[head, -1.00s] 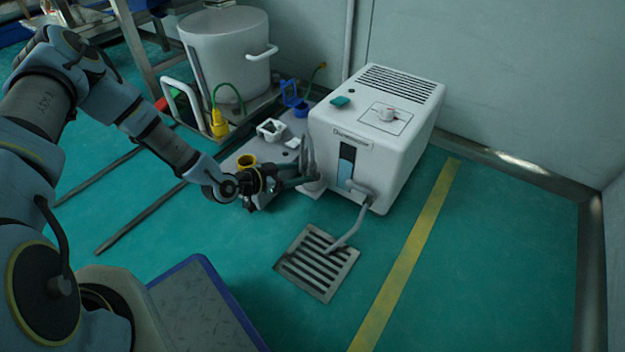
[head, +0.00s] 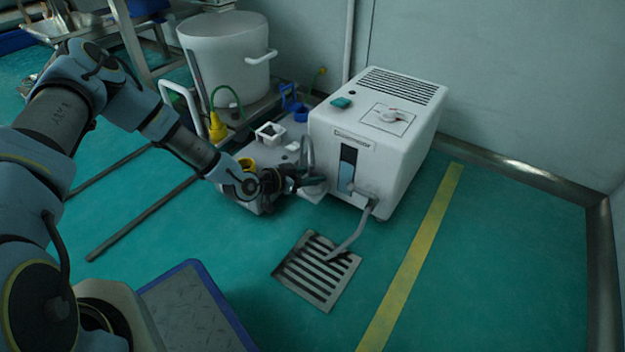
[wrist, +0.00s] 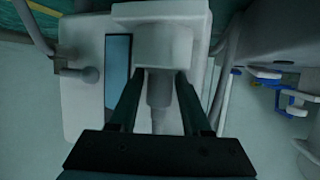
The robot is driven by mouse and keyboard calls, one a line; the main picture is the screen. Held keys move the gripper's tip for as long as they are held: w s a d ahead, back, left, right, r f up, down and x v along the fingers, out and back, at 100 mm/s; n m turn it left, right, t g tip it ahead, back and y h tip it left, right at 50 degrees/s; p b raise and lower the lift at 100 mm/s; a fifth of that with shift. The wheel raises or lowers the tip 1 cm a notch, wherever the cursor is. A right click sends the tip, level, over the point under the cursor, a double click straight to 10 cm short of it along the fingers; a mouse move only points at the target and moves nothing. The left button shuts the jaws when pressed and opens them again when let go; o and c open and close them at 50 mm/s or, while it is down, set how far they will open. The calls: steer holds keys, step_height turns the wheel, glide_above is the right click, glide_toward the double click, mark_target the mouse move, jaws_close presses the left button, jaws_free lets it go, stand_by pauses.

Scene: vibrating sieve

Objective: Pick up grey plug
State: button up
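The grey plug (wrist: 159,92) shows in the wrist view as a pale stem below a wider whitish block (wrist: 160,45). It lies between the two dark fingers of my gripper (wrist: 161,78), which is open, with a narrow gap on both sides. In the head view my gripper (head: 308,181) is low beside the front left of the white machine (head: 385,140). The plug is too small and too hidden by the gripper to make out there. A grey cable (head: 307,150) rises just behind the gripper.
A yellow plug (head: 217,127) hangs on a green cord.

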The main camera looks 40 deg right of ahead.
jaws_close()
steer(key=shift+r, duration=0.15)
stand_by(0.4)
